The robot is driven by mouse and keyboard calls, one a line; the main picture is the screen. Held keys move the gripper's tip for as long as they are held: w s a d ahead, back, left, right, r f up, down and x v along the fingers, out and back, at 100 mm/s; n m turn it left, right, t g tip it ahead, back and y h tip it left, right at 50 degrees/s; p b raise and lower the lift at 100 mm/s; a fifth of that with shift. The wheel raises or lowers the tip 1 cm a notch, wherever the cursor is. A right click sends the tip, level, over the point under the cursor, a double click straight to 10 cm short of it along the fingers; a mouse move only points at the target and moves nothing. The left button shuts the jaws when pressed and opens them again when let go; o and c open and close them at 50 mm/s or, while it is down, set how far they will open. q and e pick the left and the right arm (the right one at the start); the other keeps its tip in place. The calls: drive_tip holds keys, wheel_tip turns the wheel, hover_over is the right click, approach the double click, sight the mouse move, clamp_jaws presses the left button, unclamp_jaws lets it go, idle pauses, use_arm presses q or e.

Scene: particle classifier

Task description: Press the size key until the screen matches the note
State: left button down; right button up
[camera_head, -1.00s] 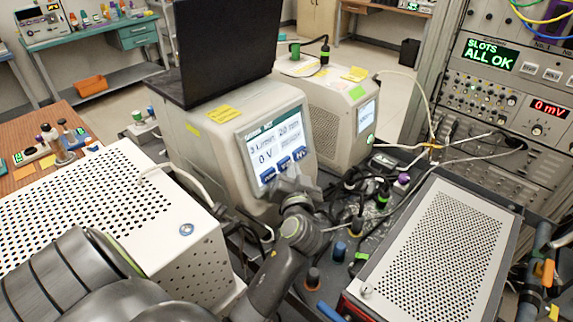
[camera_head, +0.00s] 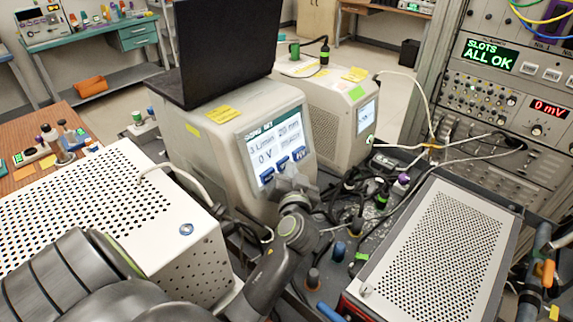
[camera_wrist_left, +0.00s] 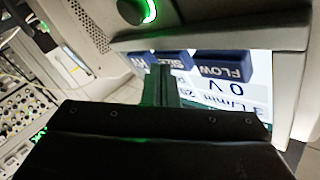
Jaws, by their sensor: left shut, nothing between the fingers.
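The beige classifier box (camera_head: 215,158) stands in the middle of the head view. Its lit screen (camera_head: 288,134) reads about "3 L/min", a size of about 20, and "0 V"; the small print is blurred. Below the readings are three blue keys. The middle one is the size key (camera_head: 283,164), also seen upside down in the left wrist view (camera_wrist_left: 172,60) beside the FLOW key (camera_wrist_left: 222,66). A yellow note (camera_head: 221,114) lies on the box top, its writing unreadable. My left gripper (camera_head: 285,181) is shut and empty, its tips at the size key; contact is unclear. My right gripper is out of view.
A black laptop (camera_head: 225,50) stands on the classifier. A white perforated box (camera_head: 85,215) is at left, another perforated unit (camera_head: 440,250) at right. Cables and small fittings crowd the gap between. A second beige unit (camera_head: 325,95) stands behind, and a rack (camera_head: 490,110) at right.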

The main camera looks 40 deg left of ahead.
use_arm(q)
drive_tip(key=shift+a, duration=0.2)
drive_tip(key=shift+r, duration=0.3)
idle(1.2)
drive_tip(key=shift+d+f, duration=0.1)
drive_tip(key=shift+d, duration=0.3)
drive_tip(key=shift+s+d+r+b, duration=0.1)
drive_tip(key=shift+d+r+b, duration=0.1)
drive_tip(key=shift+d, duration=0.6)
drive_tip(key=shift+s+d+r+b, duration=0.1)
drive_tip(key=shift+d+r+b, duration=0.05)
drive_tip(key=shift+d, duration=0.7)
drive_tip(key=shift+s+d+r+b, duration=0.1)
drive_tip(key=shift+d+r+b, duration=0.1)
drive_tip(key=shift+d, duration=0.6)
